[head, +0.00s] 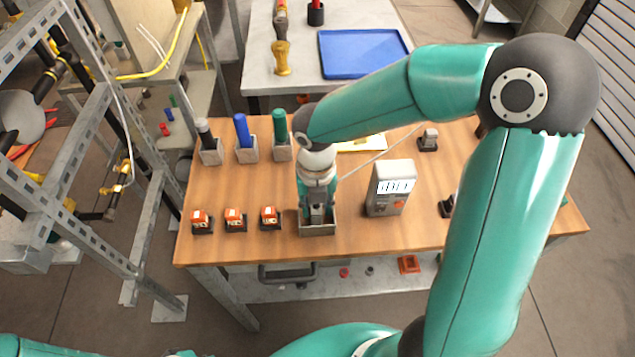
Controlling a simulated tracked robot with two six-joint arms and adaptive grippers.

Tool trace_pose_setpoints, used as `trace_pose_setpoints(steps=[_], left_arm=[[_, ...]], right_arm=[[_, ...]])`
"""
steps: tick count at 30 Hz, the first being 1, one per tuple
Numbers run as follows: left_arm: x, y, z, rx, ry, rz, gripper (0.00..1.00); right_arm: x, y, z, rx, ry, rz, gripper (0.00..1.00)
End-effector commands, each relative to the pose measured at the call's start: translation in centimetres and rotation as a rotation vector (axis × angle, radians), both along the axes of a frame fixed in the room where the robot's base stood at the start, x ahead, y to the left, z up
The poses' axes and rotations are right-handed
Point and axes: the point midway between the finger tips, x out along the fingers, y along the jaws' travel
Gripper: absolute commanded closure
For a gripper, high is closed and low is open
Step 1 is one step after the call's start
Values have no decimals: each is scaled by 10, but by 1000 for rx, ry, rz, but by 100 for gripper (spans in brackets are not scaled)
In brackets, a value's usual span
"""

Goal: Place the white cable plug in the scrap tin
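The scrap tin (317,230) is a small open grey box near the front edge of the wooden table. My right gripper (318,212) points down into the tin's opening, between its walls. The fingertips are small and partly hidden, so I cannot tell whether they are open or shut. A thin white cable (378,153) runs from the back right down towards the gripper. I cannot make out the white plug; the gripper or the tin may hide it. My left gripper is out of view.
A grey meter box (390,188) stands just right of the tin. Several orange-and-black blocks, one of them (269,218) nearest, sit to its left. Grey holders with black, blue (242,131) and green handles stand behind. A metal rack (100,120) rises at left.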

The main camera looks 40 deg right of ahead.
Motion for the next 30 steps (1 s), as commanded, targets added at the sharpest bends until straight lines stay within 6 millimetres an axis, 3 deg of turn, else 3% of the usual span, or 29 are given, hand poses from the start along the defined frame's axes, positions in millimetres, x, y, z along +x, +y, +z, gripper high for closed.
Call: trace_pose_setpoints(steps=[9, 15, 21, 30], left_arm=[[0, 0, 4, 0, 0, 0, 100], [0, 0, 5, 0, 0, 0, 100], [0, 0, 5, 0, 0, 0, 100], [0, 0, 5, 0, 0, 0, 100]], right_arm=[[1, 1, 64, 2, -7, 0, 66], [1, 1, 95, 2, -5, 0, 66], [0, 1, 107, 2, -1, 1, 66], [0, 1, 108, 1, 0, 1, 66]])
